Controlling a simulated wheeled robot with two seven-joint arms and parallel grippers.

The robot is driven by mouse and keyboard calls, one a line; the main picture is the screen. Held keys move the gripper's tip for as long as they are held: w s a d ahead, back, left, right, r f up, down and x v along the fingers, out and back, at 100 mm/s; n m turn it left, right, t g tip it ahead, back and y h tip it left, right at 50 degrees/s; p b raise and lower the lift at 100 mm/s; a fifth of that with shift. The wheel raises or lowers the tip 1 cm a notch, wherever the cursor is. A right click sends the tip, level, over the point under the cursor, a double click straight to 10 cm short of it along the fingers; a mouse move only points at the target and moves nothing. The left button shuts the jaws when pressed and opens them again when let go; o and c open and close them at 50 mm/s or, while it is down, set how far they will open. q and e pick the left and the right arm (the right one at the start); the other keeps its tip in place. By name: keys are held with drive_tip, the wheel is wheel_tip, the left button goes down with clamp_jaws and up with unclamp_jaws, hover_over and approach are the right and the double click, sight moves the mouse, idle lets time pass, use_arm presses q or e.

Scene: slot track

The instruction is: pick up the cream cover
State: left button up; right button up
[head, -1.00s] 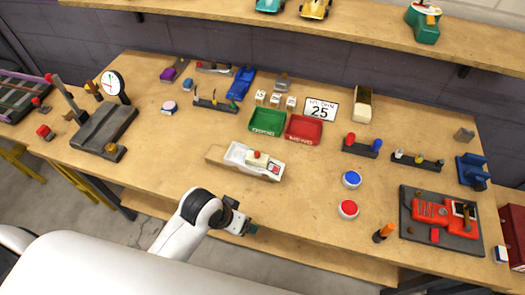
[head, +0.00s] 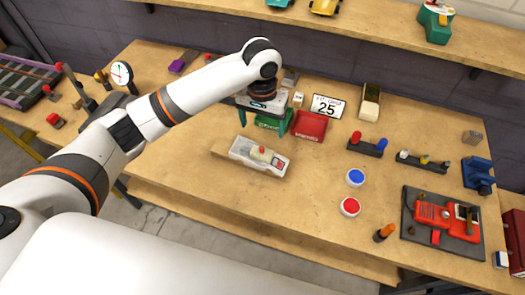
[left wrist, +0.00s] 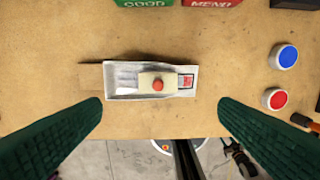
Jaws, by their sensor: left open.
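The cream cover (head: 262,154) is a small block with a red knob on top. It sits in a whitish tray (head: 240,148), which rests on a wooden board near the table's front edge. In the left wrist view the cover (left wrist: 146,80) is near the middle, right of the tray's centre. My left gripper (head: 264,122) is open and empty, pointing down above the table. In the left wrist view its green fingers (left wrist: 160,104) are spread wide on either side of the tray, apart from the cover. My right gripper is not in view.
A green bin (head: 267,124), partly hidden by my gripper, and a red bin (head: 311,126) stand behind the tray. Blue (head: 355,177) and red (head: 350,207) buttons are to the right. The table in front of the red bin is clear.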

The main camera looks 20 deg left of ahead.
sight(262, 148)
use_arm(q)
wheel_tip(262, 148, down, 6)
drive_tip(key=shift+w+a+f+p, duration=0.1)
drive_tip(key=shift+a+f+p, duration=0.1)
drive_tip(key=shift+p, duration=0.6)
drive_tip(key=shift+d+f, duration=0.1)
drive_tip(key=shift+f, duration=0.2)
wheel_tip(262, 148, down, 4)
drive_tip(key=shift+r+p, duration=0.15)
drive_tip(key=shift+p, duration=0.65)
drive_tip(key=shift+f, duration=0.4)
drive_tip(key=shift+c, duration=0.4)
drive_tip(key=c, duration=1)
